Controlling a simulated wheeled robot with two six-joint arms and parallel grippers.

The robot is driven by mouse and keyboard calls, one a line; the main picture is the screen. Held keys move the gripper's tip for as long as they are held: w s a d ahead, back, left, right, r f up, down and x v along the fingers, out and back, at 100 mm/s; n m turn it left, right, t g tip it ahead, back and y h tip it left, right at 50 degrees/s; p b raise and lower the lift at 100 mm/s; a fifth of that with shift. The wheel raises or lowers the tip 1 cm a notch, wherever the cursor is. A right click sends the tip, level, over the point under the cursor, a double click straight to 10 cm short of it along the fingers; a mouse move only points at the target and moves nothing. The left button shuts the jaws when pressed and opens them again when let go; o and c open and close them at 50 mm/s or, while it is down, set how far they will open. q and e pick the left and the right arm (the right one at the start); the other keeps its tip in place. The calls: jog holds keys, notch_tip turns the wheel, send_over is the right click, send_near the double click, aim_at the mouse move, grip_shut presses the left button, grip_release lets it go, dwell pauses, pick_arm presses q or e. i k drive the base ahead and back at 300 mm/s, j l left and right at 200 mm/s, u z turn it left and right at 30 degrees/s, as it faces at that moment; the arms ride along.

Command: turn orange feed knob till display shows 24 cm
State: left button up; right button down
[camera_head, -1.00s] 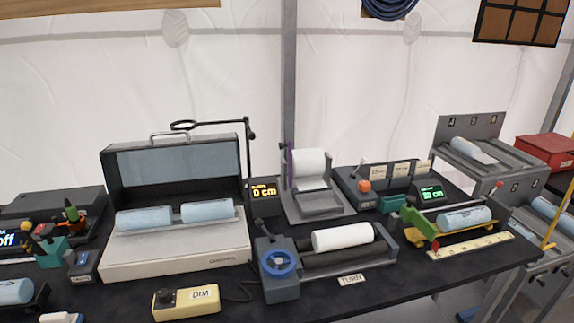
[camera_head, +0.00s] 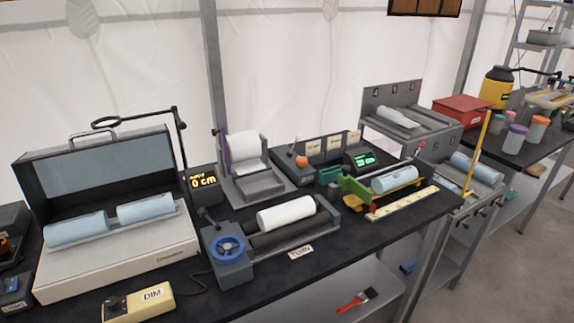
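An orange knob (camera_head: 301,161) sits on a dark grey control box (camera_head: 282,161) right of centre, at the back of the black table. A small dark display (camera_head: 203,182) left of the paper roll stand reads "0 cm" in orange digits, with smaller text above it. A second display (camera_head: 363,160) with green digits stands right of the knob; its digits are too small to read surely. Neither of my grippers shows in this view.
A white roll stands in a grey holder (camera_head: 262,184) left of the knob. In front are a blue handwheel (camera_head: 228,247) and a white roll on rollers (camera_head: 287,213). A grey case (camera_head: 115,250) holds blue rolls at left. A green tool (camera_head: 357,187) stands at right.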

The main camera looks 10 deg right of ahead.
aim_at(301, 163)
jog(key=i+l, duration=0.35)
jog(key=i+l+u, duration=0.15)
jog(key=i+l, duration=0.15)
jog(key=l, duration=0.25)
